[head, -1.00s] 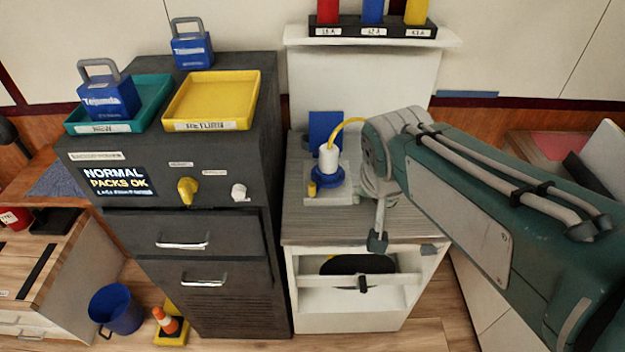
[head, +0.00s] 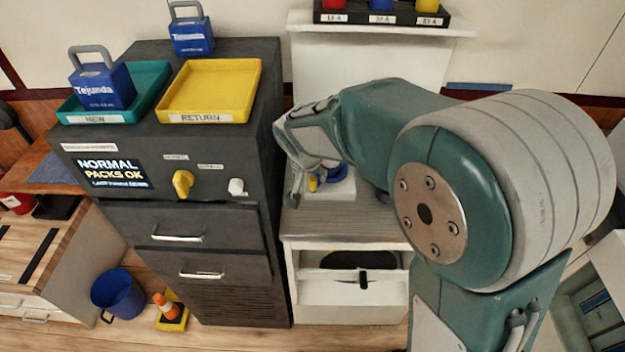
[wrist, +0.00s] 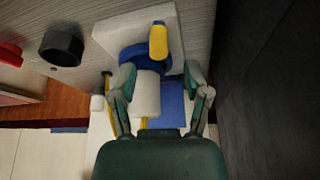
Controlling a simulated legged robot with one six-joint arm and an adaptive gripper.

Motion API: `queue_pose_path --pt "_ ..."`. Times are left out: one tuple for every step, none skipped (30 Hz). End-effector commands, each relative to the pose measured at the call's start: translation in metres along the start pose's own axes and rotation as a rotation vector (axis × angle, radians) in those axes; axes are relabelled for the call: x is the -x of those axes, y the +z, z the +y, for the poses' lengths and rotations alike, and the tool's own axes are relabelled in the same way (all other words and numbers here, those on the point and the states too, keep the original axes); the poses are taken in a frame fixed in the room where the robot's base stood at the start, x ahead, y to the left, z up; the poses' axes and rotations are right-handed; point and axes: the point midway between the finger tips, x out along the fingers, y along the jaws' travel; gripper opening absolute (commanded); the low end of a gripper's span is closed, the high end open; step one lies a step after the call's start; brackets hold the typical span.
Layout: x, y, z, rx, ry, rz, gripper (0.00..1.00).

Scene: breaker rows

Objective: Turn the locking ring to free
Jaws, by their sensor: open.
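The blue locking ring (wrist: 131,60) sits around the base of a white plug (wrist: 147,95) on a pale block. A yellow tab (wrist: 158,40) stands out from the ring. In the head view the ring (head: 338,176) and its tab (head: 314,184) are partly hidden by my arm. My gripper (wrist: 160,86) is open, its two fingers spread on either side of the plug and short of the tab in the wrist picture. Whether a finger touches the ring or plug cannot be told. The plug is hidden in the head view.
The dark cabinet (head: 217,255), with a yellow knob (head: 183,183), stands close left of my gripper. The yellow tray (head: 212,92) and teal tray (head: 148,82) lie on top. A shelf (head: 400,30) with coloured blocks is behind. A dark round knob (wrist: 61,47) shows in the wrist view.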

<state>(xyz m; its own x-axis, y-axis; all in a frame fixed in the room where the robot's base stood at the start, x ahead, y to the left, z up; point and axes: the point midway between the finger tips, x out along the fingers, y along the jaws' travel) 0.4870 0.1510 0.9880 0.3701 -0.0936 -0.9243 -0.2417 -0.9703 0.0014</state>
Motion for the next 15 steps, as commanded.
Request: queue_pose_path --pt "-0.011 0.0 0.001 0.001 0.003 -0.003 0.62" --pt "-0.016 0.001 0.001 0.001 0.003 -0.003 0.62" --pt "-0.022 0.001 0.001 0.0 0.003 -0.003 0.62" --pt "-0.027 0.001 0.0 0.0 0.002 -0.003 0.62" --pt "-0.031 0.001 0.001 0.0 0.002 -0.002 0.62" --pt "-0.036 0.0 0.001 0.0 0.002 -0.002 0.62" --pt "-0.039 0.0 0.001 0.001 0.001 -0.001 0.62" --pt "-0.041 0.0 0.001 0.001 0.001 -0.001 0.62" --pt "-0.044 0.0 0.001 0.0 0.001 0.0 0.62" --pt "-0.046 0.0 0.001 0.0 0.001 0.0 0.62" --pt "-0.047 0.0 0.001 0.0 0.0 0.0 0.62" --pt "-0.048 0.0 0.001 -0.001 0.0 0.0 0.62" --pt "-0.049 0.0 0.001 -0.001 -0.001 0.0 0.62" --pt "-0.049 0.0 0.001 -0.001 -0.001 0.0 0.62" --pt "-0.049 0.0 0.001 -0.001 -0.001 0.001 0.62"
